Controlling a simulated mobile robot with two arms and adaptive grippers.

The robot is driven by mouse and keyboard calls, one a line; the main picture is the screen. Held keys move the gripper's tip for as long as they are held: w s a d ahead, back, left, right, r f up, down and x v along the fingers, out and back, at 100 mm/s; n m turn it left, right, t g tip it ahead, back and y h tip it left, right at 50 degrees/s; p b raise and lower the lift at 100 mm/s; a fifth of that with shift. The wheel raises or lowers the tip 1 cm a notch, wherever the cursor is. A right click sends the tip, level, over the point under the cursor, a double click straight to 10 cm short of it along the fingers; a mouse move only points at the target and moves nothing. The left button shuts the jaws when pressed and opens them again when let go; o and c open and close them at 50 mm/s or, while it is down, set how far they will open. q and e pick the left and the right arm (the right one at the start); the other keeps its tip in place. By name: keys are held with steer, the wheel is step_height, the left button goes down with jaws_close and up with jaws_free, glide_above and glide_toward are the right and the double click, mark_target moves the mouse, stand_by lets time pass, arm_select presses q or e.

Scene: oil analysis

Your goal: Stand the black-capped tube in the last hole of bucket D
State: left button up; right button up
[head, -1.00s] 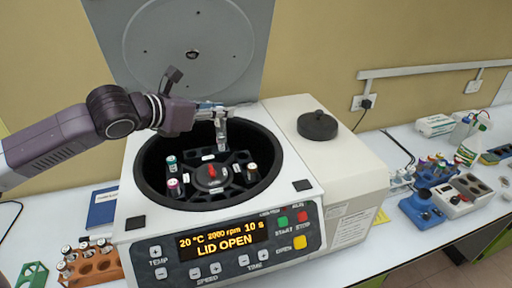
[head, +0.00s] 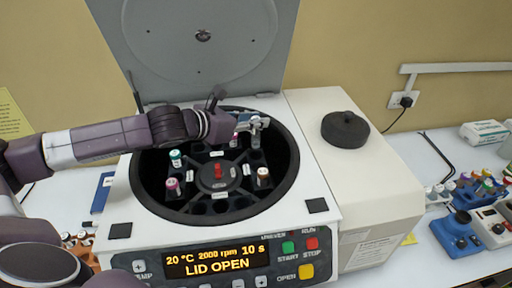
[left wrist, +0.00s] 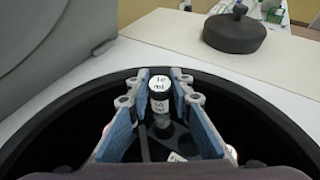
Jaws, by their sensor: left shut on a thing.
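The black-capped tube (left wrist: 160,92) has a white label on its cap top and stands between the two blue-padded fingers in the left wrist view. My left gripper (head: 258,123) is shut on it at the back right of the rotor, inside the centrifuge bowl. The held tube (head: 255,136) looks roughly upright in the head view. Its lower end and the hole beneath it are hidden, so I cannot tell how deep it sits. The bucket letters are too small to read. My right gripper is not in view.
The centrifuge (head: 325,215) has its lid (head: 200,60) raised behind my arm. The rotor holds a teal-capped tube (head: 176,158), a magenta-capped tube (head: 172,186), a brown-capped tube (head: 263,175) and a pinkish one (head: 234,138) near the gripper. A black knob-topped disc (head: 345,130) lies on the right housing.

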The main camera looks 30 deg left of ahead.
mark_target(252, 146)
arm_select(q)
step_height(252, 146, down, 4)
steer(key=shift+w+f, duration=0.1)
steer(key=shift+f, duration=2.3)
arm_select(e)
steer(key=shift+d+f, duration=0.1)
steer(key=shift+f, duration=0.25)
arm_select(q)
steer(key=shift+f+b, duration=0.1)
steer(key=shift+b, duration=0.2)
steer(key=o, duration=0.9)
steer(key=shift+c, duration=0.2)
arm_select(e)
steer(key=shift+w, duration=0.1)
